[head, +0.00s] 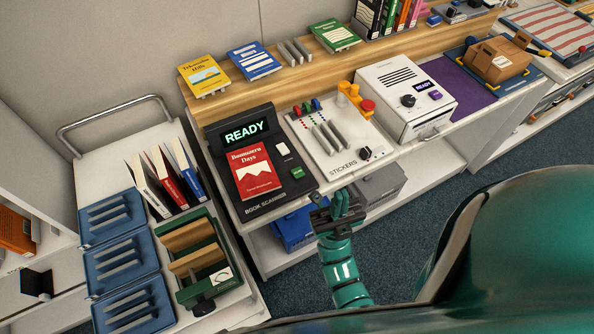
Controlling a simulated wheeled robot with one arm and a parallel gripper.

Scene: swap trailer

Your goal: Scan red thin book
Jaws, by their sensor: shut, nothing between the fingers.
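A thin red book (253,170) with a white mountain shape on its cover lies face up on the black book scanner (297,184). The scanner's screen (246,131) reads READY in green. A white button and a green button sit on the scanner to the right of the book. My gripper (343,201) is shut and empty, in front of the counter's front edge, to the right of the scanner and below the sticker machine. It is apart from the book.
A sticker machine (332,132) and a white box with a READY display (409,92) stand right of the scanner. A cart at left holds upright books (165,180), blue racks (124,258) and a green press (200,262). A wooden shelf (297,74) with books runs behind.

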